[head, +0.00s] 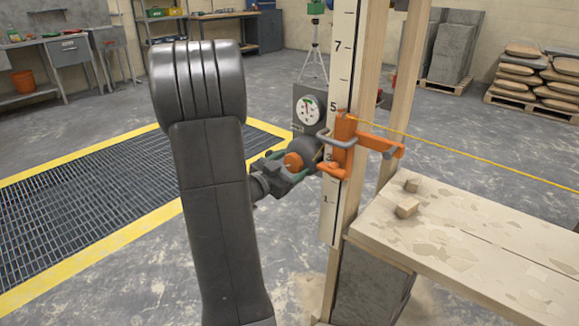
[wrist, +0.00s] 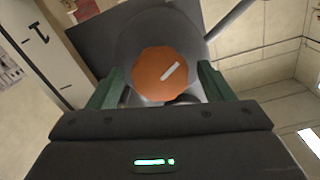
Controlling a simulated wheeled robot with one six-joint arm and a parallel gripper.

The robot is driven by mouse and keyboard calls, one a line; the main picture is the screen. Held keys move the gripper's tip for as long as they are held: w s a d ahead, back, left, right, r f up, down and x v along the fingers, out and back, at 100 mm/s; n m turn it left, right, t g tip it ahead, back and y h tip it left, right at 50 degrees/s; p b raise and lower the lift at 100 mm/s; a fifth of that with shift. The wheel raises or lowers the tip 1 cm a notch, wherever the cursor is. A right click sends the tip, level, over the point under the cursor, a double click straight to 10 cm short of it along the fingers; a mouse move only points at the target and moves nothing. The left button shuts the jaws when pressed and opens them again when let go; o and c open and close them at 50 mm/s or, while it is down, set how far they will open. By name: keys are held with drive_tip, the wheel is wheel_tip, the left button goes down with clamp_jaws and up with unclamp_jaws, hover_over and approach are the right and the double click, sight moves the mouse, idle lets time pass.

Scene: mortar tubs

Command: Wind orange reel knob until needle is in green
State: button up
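The orange reel knob (wrist: 160,74) is faceted, with a white bar mark tilted up to the right; it sits on the front of a grey round reel (wrist: 124,50). In the head view the knob (head: 293,162) shows at the end of my arm. My gripper (head: 291,170) has its green fingers on either side of the knob. In the wrist view the gripper (wrist: 161,80) looks open, with narrow gaps between fingers and knob. The white round dial (head: 308,110) with coloured marks stands just above the reel; its needle's exact place is too small to tell.
An orange clamp bracket (head: 345,146) grips the numbered wooden post (head: 340,75) right of the reel, and a yellow line (head: 470,157) runs off right. A mortar-stained plank bench (head: 470,240) stands front right. Floor grating (head: 90,215) lies left.

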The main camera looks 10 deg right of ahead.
drive_tip(key=c, duration=0.9)
drive_tip(key=shift+o, duration=0.2)
drive_tip(key=shift+f+m+b, duration=0.25)
drive_tip(key=shift+m+b, duration=1.45)
drive_tip(key=shift+m, duration=0.2)
drive_tip(key=shift+r+m, duration=0.2)
drive_tip(key=shift+m, duration=0.4)
drive_tip(key=o, duration=1)
drive_tip(key=shift+a, duration=0.1)
drive_tip(key=p+v, duration=0.2)
drive_tip(key=v, duration=1.1)
drive_tip(key=shift+s+a, duration=0.2)
drive_tip(key=shift+s, duration=0.05)
